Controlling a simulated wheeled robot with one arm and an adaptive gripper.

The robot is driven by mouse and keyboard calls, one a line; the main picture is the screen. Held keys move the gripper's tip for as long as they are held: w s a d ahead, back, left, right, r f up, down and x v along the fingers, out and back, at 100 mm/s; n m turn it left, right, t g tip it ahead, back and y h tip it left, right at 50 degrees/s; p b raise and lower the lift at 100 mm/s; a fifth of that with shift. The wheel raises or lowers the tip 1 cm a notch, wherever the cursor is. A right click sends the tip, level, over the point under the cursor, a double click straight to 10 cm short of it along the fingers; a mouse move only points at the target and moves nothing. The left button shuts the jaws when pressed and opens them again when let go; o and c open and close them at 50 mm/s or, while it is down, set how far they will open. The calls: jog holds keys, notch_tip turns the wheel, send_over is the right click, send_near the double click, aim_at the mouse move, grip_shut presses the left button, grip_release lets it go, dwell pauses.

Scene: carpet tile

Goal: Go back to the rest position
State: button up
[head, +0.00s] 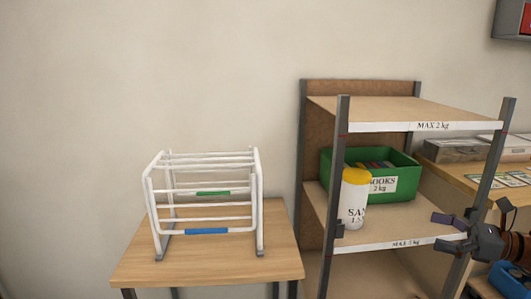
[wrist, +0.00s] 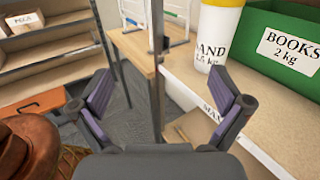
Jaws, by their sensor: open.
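My gripper (head: 456,220) is at the right of the head view, in front of the middle board of a shelf unit (head: 407,244). In the wrist view my gripper (wrist: 166,96) shows its two purple-padded fingers spread apart, with nothing between them. A white sand bottle (head: 353,204) with a yellow cap stands upright on the middle board, left of the gripper and apart from it. The bottle also shows in the wrist view (wrist: 213,40), beyond the fingers. A green box labelled BOOKS (head: 398,183) stands beside the bottle on the same board.
Shelf posts (head: 335,200) stand close to the gripper.

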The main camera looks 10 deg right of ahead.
jog(key=s+a+f+n+g+h, duration=0.15)
jog(key=a+n+g, duration=0.45)
jog(key=a, duration=0.9)
jog(key=s+a+f+n+g+h, duration=0.15)
jog(key=a+n+g, duration=0.45)
jog(key=a, duration=0.9)
jog(key=s+a+f+n+g+h, duration=0.2)
jog(key=s+a+f+n+h, duration=0.35)
jog(key=s+n, duration=0.2)
jog(key=s+d+f+n+h, duration=0.3)
jog(key=s, duration=0.3)
jog(key=s+d+f+n+h, duration=0.3)
jog(key=s+f, duration=0.1)
jog(key=s, duration=0.1)
notch_tip(320, 180, up, 23)
jog(key=s+t+p, duration=0.1)
jog(key=p, duration=2)
jog(key=shift+a, duration=0.15)
